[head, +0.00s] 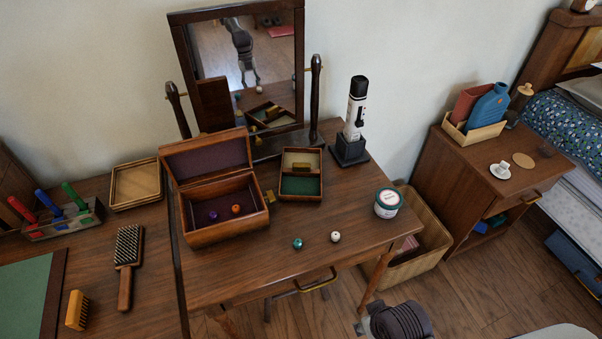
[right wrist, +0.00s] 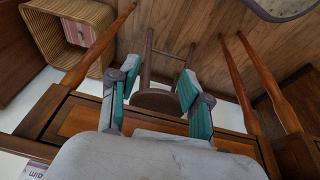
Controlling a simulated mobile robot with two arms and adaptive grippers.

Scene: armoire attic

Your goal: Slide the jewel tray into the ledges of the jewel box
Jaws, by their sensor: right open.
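The jewel box (head: 228,226) stands open on the dressing table in the head view, its lid tilted back. A purple and an orange ball lie on its dark purple lining. The jewel tray (head: 301,198), a wooden frame with a green and a cream compartment, is outside the box, just to its right. The box's inner ledges are too small to make out. My right gripper (right wrist: 158,78) is open and empty in the right wrist view, with teal pads, away from box and tray. My left gripper is not in view.
A teal ball (head: 297,243) and a white ball (head: 335,237) lie on the table front. A jar (head: 387,204) stands at right, a black-and-white bottle (head: 356,108) behind. The mirror (head: 312,70) rises behind the box. A hairbrush (head: 127,255) lies on the left desk.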

